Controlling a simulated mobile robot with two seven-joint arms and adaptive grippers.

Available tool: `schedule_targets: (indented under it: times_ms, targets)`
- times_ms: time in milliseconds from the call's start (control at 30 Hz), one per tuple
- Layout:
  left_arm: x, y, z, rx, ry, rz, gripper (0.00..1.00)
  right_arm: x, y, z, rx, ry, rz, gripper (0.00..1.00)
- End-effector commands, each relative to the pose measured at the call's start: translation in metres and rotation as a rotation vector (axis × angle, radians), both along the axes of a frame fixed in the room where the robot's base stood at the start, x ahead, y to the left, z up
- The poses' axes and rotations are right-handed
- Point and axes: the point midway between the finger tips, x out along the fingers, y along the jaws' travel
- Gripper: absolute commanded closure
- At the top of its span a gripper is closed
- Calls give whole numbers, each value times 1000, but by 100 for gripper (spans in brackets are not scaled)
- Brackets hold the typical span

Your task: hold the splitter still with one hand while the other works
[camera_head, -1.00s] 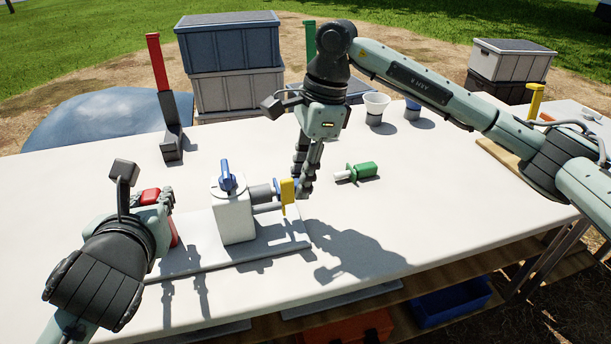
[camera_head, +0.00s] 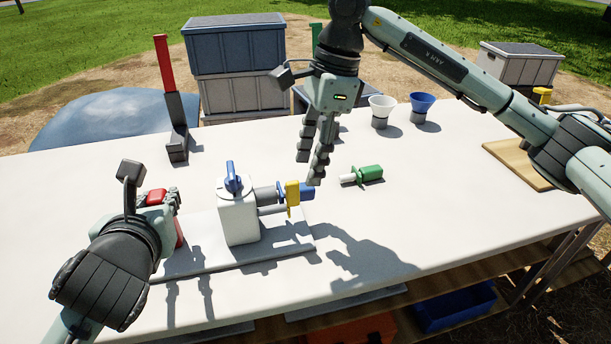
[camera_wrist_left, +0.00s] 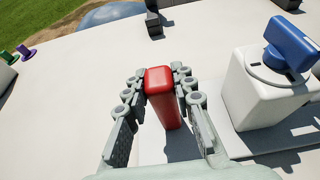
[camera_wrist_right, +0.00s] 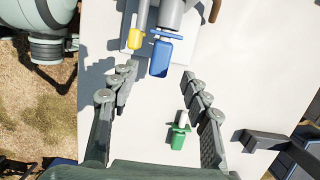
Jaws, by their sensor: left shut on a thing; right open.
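The splitter (camera_head: 238,217) is a white block with a blue knob (camera_head: 232,178) on top, fixed to a pale base plate (camera_head: 190,262). Grey fittings with a yellow piece (camera_head: 292,196) and a blue piece (camera_head: 307,192) stick out of its right side. A red upright handle (camera_wrist_left: 160,90) stands at the plate's left end. My left gripper (camera_head: 166,200) is shut on this handle; the left wrist view shows a finger on each side. My right gripper (camera_head: 312,170) is open and empty, above and just right of the blue piece. A green-handled piece (camera_head: 368,174) lies on the table to its right.
A black stand with a red post (camera_head: 165,80) is at the back left. White (camera_head: 381,110) and blue (camera_head: 421,105) cups stand at the back. A wooden board (camera_head: 520,163) lies at the right. The table's front right is clear.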

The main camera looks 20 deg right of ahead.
Motion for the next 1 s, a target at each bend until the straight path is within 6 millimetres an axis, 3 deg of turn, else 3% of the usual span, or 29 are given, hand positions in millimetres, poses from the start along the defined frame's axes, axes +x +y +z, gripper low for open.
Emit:
schedule_targets:
  times_ms: [100, 333, 500, 867, 900, 1000]
  targets:
    - [0, 0, 0, 0, 0, 1, 100, 1, -6, 28, 1, -5, -1, 53]
    - [0, 0, 0, 0, 0, 0, 100, 1, -14, 63, 1, -2, 1, 53]
    - [0, 0, 0, 0, 0, 1, 100, 0, -16, 72, 1, 1, 1, 53]
    - [0, 0, 0, 0, 0, 0, 100, 0, -16, 73, 1, 1, 1, 53]
    - [0, 0, 0, 0, 0, 0, 73, 0, -16, 73, 0, 1, 1, 53]
    - [0, 0, 0, 0, 0, 0, 60, 0, -16, 73, 0, 1, 1, 53]
